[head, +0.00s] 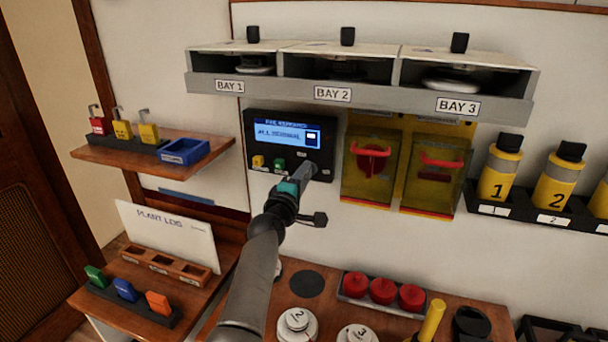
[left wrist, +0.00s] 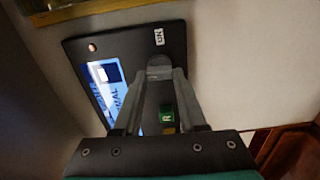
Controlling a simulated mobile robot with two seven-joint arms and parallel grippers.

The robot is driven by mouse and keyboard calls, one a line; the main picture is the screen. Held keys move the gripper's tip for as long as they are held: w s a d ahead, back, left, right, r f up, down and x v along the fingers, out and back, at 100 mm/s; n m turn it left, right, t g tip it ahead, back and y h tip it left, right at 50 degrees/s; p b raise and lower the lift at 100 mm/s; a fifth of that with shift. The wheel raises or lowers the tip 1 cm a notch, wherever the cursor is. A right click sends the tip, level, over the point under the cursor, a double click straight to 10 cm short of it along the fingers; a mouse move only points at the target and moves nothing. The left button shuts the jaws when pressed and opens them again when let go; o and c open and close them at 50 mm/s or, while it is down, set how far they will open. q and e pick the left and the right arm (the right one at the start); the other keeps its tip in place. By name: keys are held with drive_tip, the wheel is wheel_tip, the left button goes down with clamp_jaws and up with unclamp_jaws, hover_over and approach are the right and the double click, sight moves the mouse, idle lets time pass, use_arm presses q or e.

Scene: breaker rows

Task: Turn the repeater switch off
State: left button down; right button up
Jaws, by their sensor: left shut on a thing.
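The repeater panel (head: 257,119) is a dark wall box below the BAY 1 shelf. Its lit blue screen (head: 283,135) seems to read "ALL NORMAL", and a yellow button (head: 258,162) and a green button (head: 279,165) sit below it. My left gripper (head: 308,168) reaches the panel's lower right corner. In the left wrist view my left gripper (left wrist: 160,76) is shut on the dark round repeater switch (left wrist: 158,63), one finger on each side. A small white label, apparently "ON" (left wrist: 159,37), is beside the switch. The switch's exact angle is hard to tell. My right gripper is out of view.
Two yellow see-through covered boxes with red handles (head: 370,165) (head: 437,170) hang just right of the panel. A shelf with padlocks and a blue tray (head: 185,151) is at left. The bay shelf (head: 345,95) overhangs above. Below, a bench holds red knobs (head: 383,290).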

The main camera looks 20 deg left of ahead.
use_arm(q)
drive_tip(key=shift+n, duration=0.3)
idle(0.4)
drive_tip(key=shift+c, duration=2.3)
unclamp_jaws()
drive_tip(key=shift+s, duration=0.1)
drive_tip(key=s+p, duration=0.1)
drive_tip(key=s, duration=1.4)
drive_tip(key=shift+a, duration=0.2)
